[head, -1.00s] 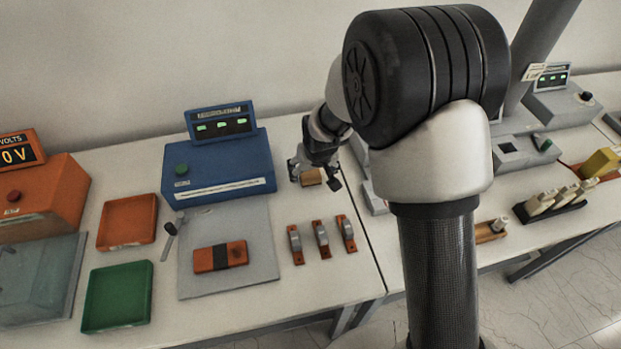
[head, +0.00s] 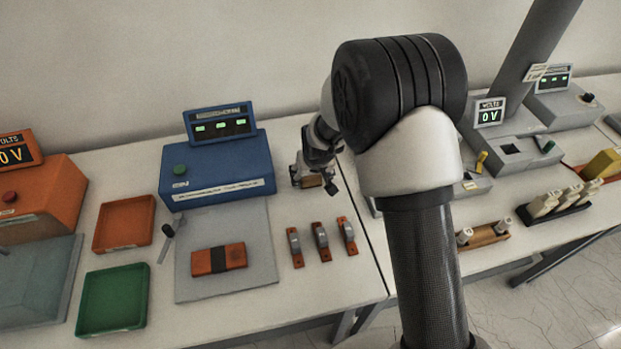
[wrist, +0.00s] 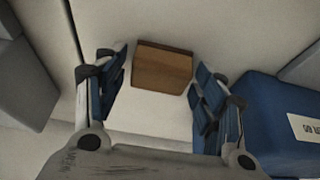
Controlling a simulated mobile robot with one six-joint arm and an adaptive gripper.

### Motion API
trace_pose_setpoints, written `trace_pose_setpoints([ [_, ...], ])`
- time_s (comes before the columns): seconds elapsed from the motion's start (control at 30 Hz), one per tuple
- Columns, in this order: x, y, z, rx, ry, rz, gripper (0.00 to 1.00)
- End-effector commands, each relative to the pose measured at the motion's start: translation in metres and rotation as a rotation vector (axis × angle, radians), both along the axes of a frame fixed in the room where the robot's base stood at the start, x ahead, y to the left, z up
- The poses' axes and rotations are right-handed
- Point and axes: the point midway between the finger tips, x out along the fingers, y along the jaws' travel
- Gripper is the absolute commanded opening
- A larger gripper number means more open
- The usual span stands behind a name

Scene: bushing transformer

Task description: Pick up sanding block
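The sanding block (wrist: 162,66) is a brown block on the white table, seen between my fingers in the wrist view. In the head view it shows as a small tan patch (head: 312,181) at my gripper, partly hidden by it. My gripper (wrist: 158,84) is open, with one blue-padded finger to the left of the block and one to the right. Gaps show between the block and both fingers. In the head view my gripper (head: 318,176) is low over the table, right of the blue meter box. Whether the pads reach the block's height is unclear.
The blue meter box (head: 217,168) stands close beside my gripper. Several metal clips on orange bases (head: 320,240) lie in front. A grey mat (head: 227,280) holds an orange block with a dark band (head: 219,259). Orange (head: 124,223) and green (head: 113,298) trays are further left.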

Motion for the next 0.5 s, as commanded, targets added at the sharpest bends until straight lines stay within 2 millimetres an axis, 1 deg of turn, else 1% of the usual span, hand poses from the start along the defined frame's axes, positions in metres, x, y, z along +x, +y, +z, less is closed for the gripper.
trace_pose_setpoints([
  [0.03, -0.0001, 0.0000, 0.0001, 0.000, 0.000, 0.000, 0.57],
  [0.07, -0.0001, 0.0000, 0.0001, 0.000, 0.000, 0.000, 0.55],
  [0.5, -0.0002, -0.0001, 0.0000, 0.000, 0.000, 0.000, 0.26],
])
